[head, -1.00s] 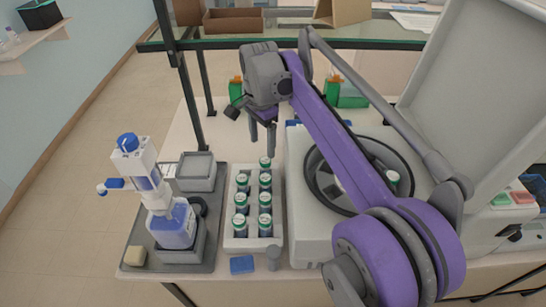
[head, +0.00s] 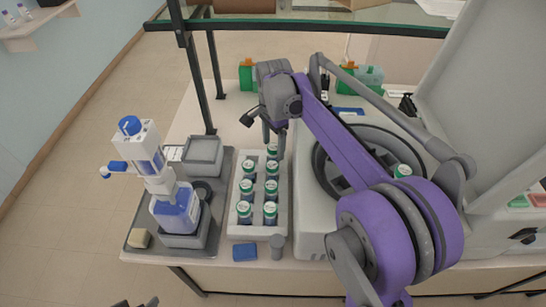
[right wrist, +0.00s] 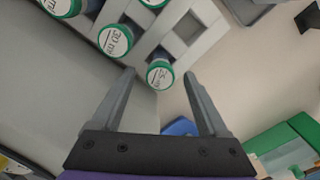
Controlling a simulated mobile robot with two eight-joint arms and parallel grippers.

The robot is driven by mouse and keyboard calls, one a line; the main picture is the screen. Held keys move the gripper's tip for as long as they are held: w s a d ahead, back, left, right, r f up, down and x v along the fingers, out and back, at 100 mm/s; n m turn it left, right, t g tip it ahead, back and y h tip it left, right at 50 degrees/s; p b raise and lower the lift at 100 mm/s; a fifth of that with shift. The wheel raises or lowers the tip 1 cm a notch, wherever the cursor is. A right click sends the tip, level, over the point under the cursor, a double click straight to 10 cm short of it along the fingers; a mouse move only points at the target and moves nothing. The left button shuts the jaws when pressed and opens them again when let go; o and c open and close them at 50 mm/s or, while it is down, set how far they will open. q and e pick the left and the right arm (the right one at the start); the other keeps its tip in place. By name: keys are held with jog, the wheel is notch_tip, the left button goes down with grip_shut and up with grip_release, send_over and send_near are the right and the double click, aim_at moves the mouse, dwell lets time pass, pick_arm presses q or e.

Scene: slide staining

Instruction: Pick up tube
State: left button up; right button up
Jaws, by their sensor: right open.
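Several tubes with green-rimmed white caps stand in two rows in a pale rack (head: 246,232). The rearmost tube of the right row (head: 272,150) is just below my right gripper (head: 274,138). In the right wrist view, one capped tube (right wrist: 160,75) shows between the fingertips of my right gripper (right wrist: 160,80). The fingers are spread and have not closed on it; whether either touches it I cannot tell. Another capped tube (head: 403,171) sits in the round centrifuge bowl. A dark sliver at the bottom edge may be my left gripper (head: 136,303).
A dispenser bottle (head: 176,212) stands on a grey tray (head: 141,228) left of the rack. A blue block (head: 244,253) lies in front of the rack. The centrifuge (head: 312,222) is close on the right. Green containers (head: 368,78) stand behind.

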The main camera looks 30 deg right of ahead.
jog(key=shift+f, duration=0.85)
grip_shut()
